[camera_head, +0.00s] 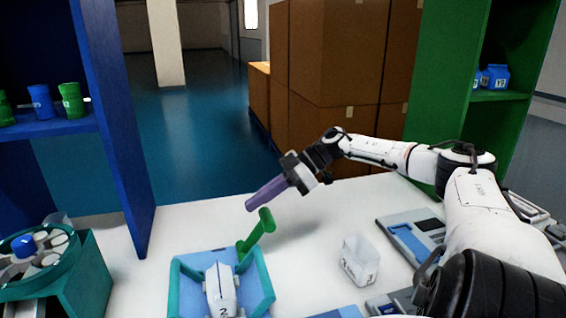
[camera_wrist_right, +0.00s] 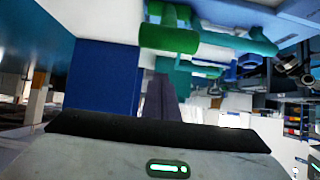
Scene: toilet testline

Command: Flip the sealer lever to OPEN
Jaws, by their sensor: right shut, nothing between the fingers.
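The sealer (camera_head: 264,287) is a teal frame with a blue inside at the front of the white table. Its green lever (camera_head: 256,237) rises from the back right of the frame and leans up to the right, with a thick green handle at the top. My right gripper (camera_head: 250,206) has purple fingers, shut and empty, just above and left of the handle's top; I cannot tell whether they touch. In the right wrist view the purple fingers (camera_wrist_right: 159,100) lie below the green lever (camera_wrist_right: 170,38). A white piece marked 2 (camera_head: 220,290) lies in the frame. My left gripper is not in view.
A white open cup (camera_head: 360,259) stands right of the sealer. A grey device (camera_head: 412,240) lies beyond it, under my right arm. A teal carousel (camera_head: 90,275) stands at left. Blue and green shelves flank the table, and cardboard boxes (camera_head: 335,55) stand behind.

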